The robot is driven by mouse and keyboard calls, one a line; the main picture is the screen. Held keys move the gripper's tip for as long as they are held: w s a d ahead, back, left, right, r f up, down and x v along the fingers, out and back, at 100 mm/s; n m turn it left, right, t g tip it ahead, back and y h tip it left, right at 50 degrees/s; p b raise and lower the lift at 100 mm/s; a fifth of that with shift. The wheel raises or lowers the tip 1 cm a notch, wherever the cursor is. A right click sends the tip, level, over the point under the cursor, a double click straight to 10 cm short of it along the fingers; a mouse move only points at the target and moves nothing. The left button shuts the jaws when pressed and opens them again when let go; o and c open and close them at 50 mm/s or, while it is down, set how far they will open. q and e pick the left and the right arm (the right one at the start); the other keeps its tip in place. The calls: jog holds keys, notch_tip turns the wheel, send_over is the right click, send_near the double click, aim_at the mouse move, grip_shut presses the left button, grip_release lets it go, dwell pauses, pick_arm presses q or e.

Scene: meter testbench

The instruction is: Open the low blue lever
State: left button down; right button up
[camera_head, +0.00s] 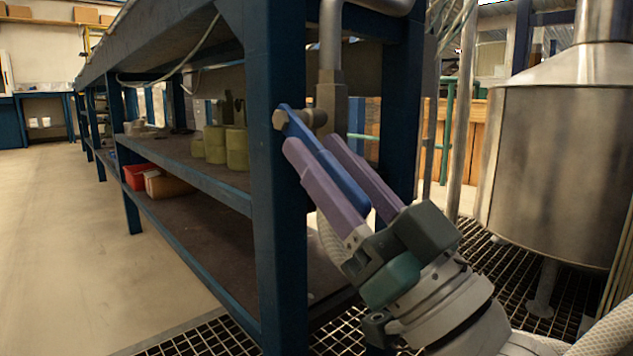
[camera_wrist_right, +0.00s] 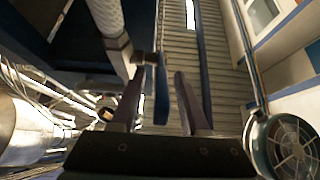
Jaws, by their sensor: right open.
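The blue lever (camera_head: 326,160) slants down and to the right from a bolt on a grey pipe valve (camera_head: 331,100) at the end of the bench. My right gripper (camera_head: 312,142) is open, with its two purple fingers on either side of the lever. In the right wrist view the lever (camera_wrist_right: 161,90) stands between the open fingers (camera_wrist_right: 158,80), closer to the left one. I cannot tell whether either finger touches it. My left gripper is not in view.
A blue-framed bench post (camera_head: 280,220) stands just left of the gripper. Shelves hold green cylinders (camera_head: 226,147) and a red bin (camera_head: 138,176). A large metal tank (camera_head: 555,150) stands at the right over a floor grating. The floor at left is clear.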

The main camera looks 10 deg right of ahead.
aim_at(369, 213)
jog(key=p+v, duration=0.2)
jog(key=v, duration=0.7)
jog(key=shift+r, duration=0.1)
jog(key=shift+s, duration=0.15)
